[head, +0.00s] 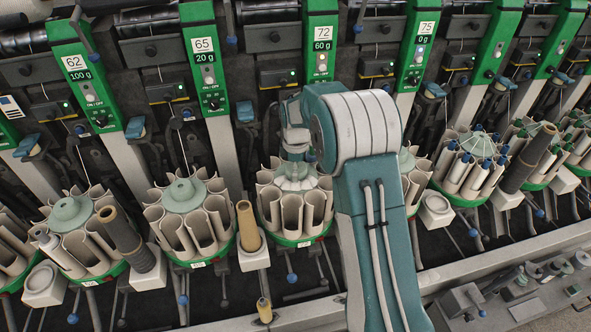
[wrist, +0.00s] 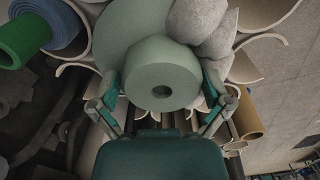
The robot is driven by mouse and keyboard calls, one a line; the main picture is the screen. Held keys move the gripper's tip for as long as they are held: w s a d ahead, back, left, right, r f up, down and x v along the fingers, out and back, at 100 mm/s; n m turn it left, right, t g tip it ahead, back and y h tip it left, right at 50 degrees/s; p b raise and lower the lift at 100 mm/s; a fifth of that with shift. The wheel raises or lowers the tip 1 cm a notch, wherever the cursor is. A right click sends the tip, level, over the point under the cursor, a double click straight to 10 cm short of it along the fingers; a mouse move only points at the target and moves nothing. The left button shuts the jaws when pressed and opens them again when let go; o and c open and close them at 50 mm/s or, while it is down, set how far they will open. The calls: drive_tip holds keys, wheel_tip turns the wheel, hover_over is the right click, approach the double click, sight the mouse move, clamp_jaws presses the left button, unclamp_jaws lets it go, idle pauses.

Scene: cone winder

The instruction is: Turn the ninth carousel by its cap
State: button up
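In the wrist view, a pale green round cap (wrist: 160,78) with a dark centre hole sits on a wider green disc. My gripper (wrist: 161,90) has one finger on each side of the cap. The fingers are spread, and I cannot tell whether they touch it. In the head view, my wrist is over a carousel (head: 293,212) of beige tubes on a green base, just left of my forearm. Its pale top (head: 296,178) is partly covered by my arm. I cannot read a number that marks it as the ninth.
Carousels stand on both sides, one at left (head: 188,222) and one at right (head: 470,165). A tan cone (head: 247,228) stands left of my carousel. In the wrist view, a blue cone (wrist: 55,25) and pale grey rounded shapes (wrist: 205,30) lie close to the cap.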

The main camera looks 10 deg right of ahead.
drive_tip(key=shift+r, duration=0.15)
wheel_tip(320, 180, up, 12)
idle(0.6)
drive_tip(key=s+r+m+t, duration=0.1)
drive_tip(key=s+r+m, duration=0.3)
drive_tip(key=s+r, duration=0.3)
drive_tip(key=s+r+m+t, duration=0.2)
drive_tip(key=s+r+m, duration=0.15)
drive_tip(key=s, duration=0.55)
drive_tip(key=s+f+m+t, duration=0.1)
drive_tip(key=s+m, duration=0.6)
drive_tip(key=s, duration=1.1)
drive_tip(key=shift+s+f+t, duration=0.15)
drive_tip(key=shift+f+t, duration=0.05)
drive_tip(key=shift+t, duration=0.6)
